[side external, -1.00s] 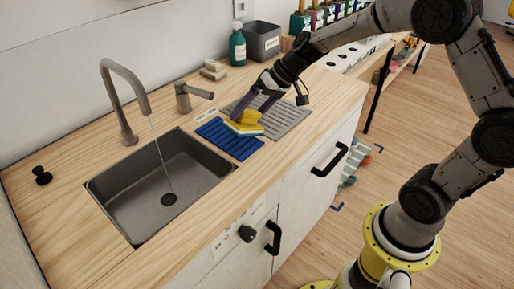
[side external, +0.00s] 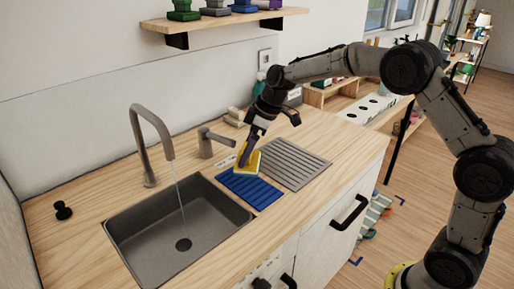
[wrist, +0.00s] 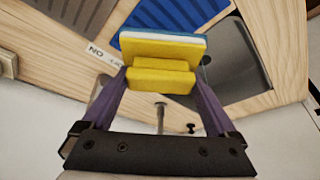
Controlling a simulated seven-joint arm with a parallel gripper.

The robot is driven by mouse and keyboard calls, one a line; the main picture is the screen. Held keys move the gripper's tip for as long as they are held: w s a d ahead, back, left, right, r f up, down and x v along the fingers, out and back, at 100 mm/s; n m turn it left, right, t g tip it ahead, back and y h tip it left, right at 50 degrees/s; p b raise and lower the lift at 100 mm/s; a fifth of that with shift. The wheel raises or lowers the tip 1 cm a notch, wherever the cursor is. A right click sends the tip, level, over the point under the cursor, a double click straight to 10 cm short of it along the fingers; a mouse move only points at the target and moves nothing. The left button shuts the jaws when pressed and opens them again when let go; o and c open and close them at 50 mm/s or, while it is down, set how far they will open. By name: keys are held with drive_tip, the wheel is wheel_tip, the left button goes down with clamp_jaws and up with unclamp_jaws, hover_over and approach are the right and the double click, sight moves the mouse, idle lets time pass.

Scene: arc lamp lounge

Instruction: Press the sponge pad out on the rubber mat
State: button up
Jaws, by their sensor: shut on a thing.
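The sponge pad (side external: 247,163) is yellow with a white layer and a blue face, and has a raised yellow grip block. My gripper (side external: 247,152) is shut on that block, its purple fingers on both sides, as the wrist view also shows the pad (wrist: 160,48). In the side view the pad is steeply tilted at the back edge of the blue ribbed rubber mat (side external: 250,192). Whether it touches the mat is not clear. The mat also shows beyond the pad in the wrist view (wrist: 185,17).
A sink (side external: 150,243) with water running from its tap (side external: 150,125) lies left of the mat. A grey ridged drainer (side external: 298,163) lies to the right. A small lever fixture (side external: 206,143) and stacked pale blocks (side external: 236,116) stand behind. A printed label (wrist: 103,54) lies on the counter.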

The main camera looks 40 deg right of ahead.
sight(247, 167)
drive_tip(key=shift+f, duration=2.95)
drive_tip(key=o, duration=1)
drive_tip(key=c, duration=0.9)
drive_tip(key=shift+f, duration=0.75)
drive_tip(key=shift+r, duration=3.65)
